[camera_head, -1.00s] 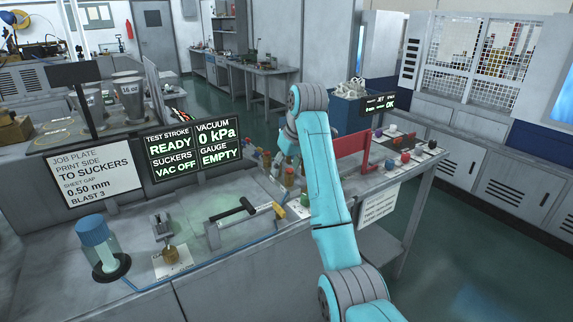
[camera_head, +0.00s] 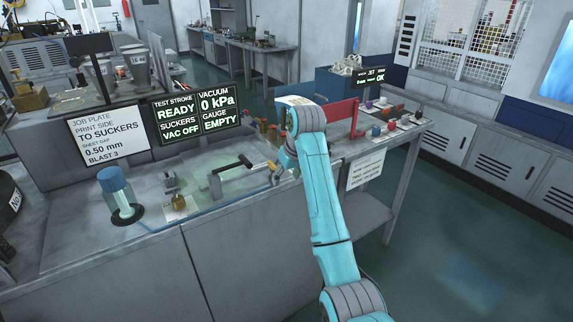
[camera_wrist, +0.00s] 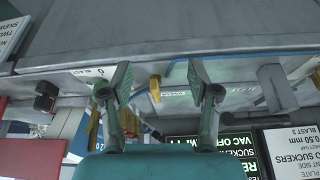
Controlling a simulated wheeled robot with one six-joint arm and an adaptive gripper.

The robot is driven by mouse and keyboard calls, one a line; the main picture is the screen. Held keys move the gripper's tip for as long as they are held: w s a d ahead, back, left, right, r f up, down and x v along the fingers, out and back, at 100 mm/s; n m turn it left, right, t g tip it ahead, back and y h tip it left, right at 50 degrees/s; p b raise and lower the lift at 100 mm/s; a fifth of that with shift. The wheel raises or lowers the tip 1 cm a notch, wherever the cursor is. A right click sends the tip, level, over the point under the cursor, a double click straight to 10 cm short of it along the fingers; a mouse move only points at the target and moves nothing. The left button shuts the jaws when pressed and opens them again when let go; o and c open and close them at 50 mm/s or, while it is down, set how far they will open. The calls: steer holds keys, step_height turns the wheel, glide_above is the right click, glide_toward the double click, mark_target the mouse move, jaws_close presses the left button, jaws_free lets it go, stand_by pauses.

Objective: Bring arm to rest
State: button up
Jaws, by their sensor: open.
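My teal arm (camera_head: 325,205) reaches up and over the grey bench, then bends down at its far joint. My gripper (camera_wrist: 158,75) is open, with its two fingers spread wide and nothing between them. In the head view the gripper end is small and partly hidden by the arm, near the black-handled lever fixture (camera_head: 230,170). In the wrist view a yellow part (camera_wrist: 155,88) of the bench equipment shows between the fingers; I cannot tell how far off it is.
Dark display panels (camera_head: 196,115) and a job plate sign (camera_head: 107,137) stand along the bench. A blue-topped cylinder (camera_head: 117,190) stands at the left. A red bracket (camera_head: 340,117) and small coloured items are beyond the arm. The floor (camera_head: 450,240) at right is clear.

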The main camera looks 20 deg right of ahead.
steer(key=shift+s+f, duration=0.35)
steer(key=shift+f, duration=0.3)
